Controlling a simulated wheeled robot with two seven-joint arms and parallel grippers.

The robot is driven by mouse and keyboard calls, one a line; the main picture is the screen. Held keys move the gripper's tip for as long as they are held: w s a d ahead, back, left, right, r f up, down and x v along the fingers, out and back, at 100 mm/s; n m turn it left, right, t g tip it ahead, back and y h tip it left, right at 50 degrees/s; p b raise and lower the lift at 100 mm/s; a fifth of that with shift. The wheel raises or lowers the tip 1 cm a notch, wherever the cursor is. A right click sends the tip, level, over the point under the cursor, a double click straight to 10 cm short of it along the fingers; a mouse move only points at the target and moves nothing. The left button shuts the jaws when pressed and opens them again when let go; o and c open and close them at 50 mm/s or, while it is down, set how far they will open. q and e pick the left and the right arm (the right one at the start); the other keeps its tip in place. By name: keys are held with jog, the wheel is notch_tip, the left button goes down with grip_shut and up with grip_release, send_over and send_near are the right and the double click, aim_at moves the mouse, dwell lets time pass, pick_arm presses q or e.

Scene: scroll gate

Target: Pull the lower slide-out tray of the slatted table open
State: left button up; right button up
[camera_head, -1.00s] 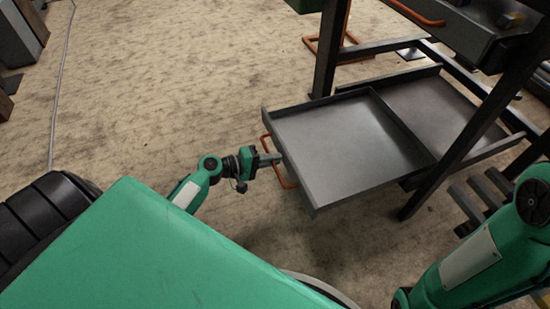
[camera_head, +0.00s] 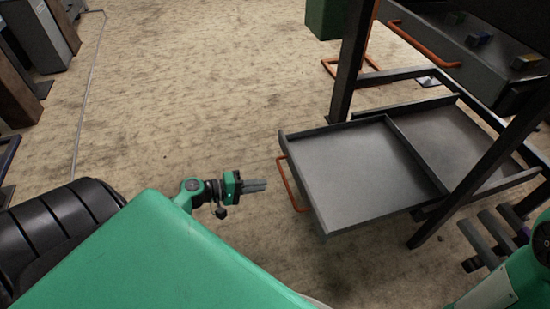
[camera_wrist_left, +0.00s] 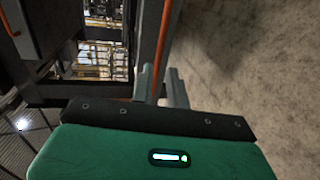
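The lower slide-out tray (camera_head: 365,165) is a shallow grey metal tray, extended well out of the table frame toward my left gripper. Its orange bar handle (camera_head: 291,185) is on the near left edge. My left gripper (camera_head: 265,185) is just left of the handle, with a small gap and nothing in its grasp. In the left wrist view its two grey fingers (camera_wrist_left: 160,88) are apart, with an orange bar (camera_wrist_left: 159,45), apparently the tray handle, beyond them. My right arm shows at the lower right, but its gripper is out of view.
The dark table frame (camera_head: 478,160) stands at right, with an upper drawer (camera_head: 470,50) holding small coloured blocks and its own orange handle (camera_head: 420,42). Grey bars lie low at the right. A green box (camera_head: 326,18) stands behind. Floor left of the tray is clear.

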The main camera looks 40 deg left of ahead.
pick_arm(q)
jog(key=shift+p+v, duration=0.5)
jog(key=shift+v, duration=1.55)
